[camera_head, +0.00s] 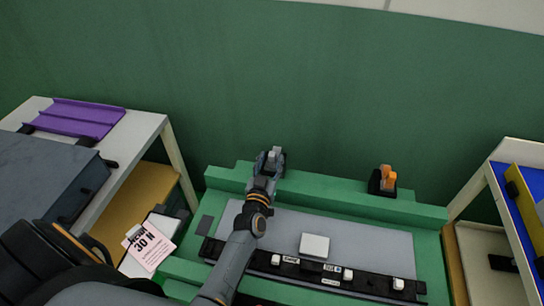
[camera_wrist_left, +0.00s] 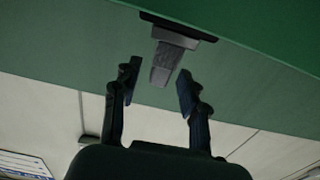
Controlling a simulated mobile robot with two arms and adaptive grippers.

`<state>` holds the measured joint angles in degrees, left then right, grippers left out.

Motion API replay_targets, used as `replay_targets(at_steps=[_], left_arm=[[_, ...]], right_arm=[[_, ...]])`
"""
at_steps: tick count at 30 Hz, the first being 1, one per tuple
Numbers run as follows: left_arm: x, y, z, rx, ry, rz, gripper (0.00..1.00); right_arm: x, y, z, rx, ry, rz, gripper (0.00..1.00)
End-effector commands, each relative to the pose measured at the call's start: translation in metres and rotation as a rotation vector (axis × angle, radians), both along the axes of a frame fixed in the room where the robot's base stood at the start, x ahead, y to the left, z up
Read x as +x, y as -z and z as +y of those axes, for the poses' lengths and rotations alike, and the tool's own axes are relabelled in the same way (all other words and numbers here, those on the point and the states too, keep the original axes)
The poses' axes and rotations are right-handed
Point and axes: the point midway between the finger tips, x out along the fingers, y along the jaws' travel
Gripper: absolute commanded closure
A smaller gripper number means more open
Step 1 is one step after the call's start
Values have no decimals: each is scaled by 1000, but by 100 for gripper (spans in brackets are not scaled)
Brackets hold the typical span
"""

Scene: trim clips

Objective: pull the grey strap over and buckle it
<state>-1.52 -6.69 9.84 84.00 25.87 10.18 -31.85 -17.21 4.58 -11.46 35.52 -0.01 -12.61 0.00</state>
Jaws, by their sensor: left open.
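A grey strap (camera_wrist_left: 168,58) comes out of a dark mount (camera_wrist_left: 178,27) on the green fixture in the left wrist view. In the head view the strap (camera_head: 275,153) shows only in small part at the fixture's back edge, behind my left gripper (camera_head: 267,164). My left gripper is open, and in the left wrist view its fingers (camera_wrist_left: 158,80) stand on either side of the strap's free end, with a gap on each side. A black holder with an orange piece (camera_head: 389,175), possibly the buckle, stands on the back ledge to the right. My right gripper is not in view.
The green fixture (camera_head: 425,240) carries a grey panel (camera_head: 375,240), a white block (camera_head: 315,246) and a black strip with white clips (camera_head: 345,282). Shelves stand at both sides. The back ledge between strap and holder is clear.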

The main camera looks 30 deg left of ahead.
Motion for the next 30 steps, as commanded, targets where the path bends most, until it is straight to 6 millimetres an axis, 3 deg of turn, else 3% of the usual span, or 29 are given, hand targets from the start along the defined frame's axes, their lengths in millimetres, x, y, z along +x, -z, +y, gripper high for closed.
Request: replay_targets(at_steps=[6, 14, 17, 21, 30], left_arm=[[20, 0, 5, 1, 0, 0, 57], [21, 0, 6, 1, 0, 1, 57], [21, 0, 6, 1, 0, 1, 71], [21, 0, 6, 0, 0, 1, 99], [17, 0, 4, 0, 0, 2, 100]], right_arm=[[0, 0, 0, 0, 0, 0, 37], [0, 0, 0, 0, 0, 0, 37], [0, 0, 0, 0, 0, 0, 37], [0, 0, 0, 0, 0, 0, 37], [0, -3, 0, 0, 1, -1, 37]])
